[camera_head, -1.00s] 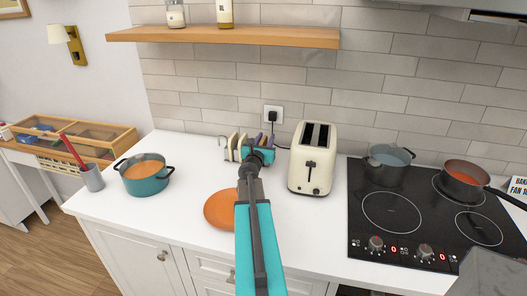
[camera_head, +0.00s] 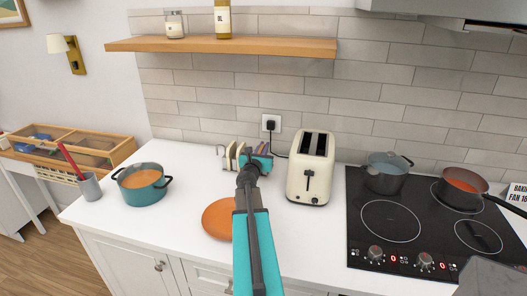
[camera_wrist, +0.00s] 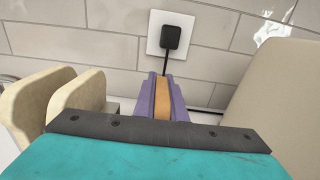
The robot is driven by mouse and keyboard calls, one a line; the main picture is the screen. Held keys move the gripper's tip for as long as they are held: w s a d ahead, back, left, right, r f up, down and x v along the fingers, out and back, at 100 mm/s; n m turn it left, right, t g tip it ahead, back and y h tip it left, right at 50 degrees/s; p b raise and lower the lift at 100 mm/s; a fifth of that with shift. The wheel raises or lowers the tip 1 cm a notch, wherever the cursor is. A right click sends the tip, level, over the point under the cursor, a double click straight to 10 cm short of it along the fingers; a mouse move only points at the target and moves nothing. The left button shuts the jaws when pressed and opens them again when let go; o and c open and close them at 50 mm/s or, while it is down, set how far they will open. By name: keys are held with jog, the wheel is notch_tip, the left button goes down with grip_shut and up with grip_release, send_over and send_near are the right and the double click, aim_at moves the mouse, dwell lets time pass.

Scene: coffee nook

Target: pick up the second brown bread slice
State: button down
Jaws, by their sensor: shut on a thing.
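My gripper (camera_head: 262,151) is over the right part of a small wire rack (camera_head: 221,158) on the white counter, left of the toaster. In the wrist view its two purple fingers (camera_wrist: 163,98) are shut on an upright brown bread slice (camera_wrist: 162,104), which shows as a thin orange-brown strip between them. The slice's lower part is hidden by the teal gripper body. Two pale bread slices (camera_wrist: 75,98) stand upright to the left of the fingers, apart from them. They also show in the rack in the head view (camera_head: 232,155).
A cream toaster (camera_head: 311,170) stands close to the right of the rack. An orange plate (camera_head: 215,220) lies in front of the rack. A teal pot (camera_head: 142,186) is at left, and a black hob (camera_head: 415,215) with pots is at right. A wall socket (camera_head: 270,123) is behind.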

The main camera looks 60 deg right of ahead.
jog(key=shift+a+r, duration=0.15)
jog(key=shift+r, duration=0.3)
notch_tip(320, 180, up, 6)
jog(key=shift+f, duration=0.1)
jog(key=w+a+b, duration=0.2)
jog(key=w+a, duration=0.1)
jog(key=a, duration=0.6)
jog(key=w+a+b, duration=0.2)
jog(key=w+a, duration=0.2)
jog(key=a, duration=0.5)
jog(key=shift+w, duration=0.2)
jog(key=shift+a, duration=0.1)
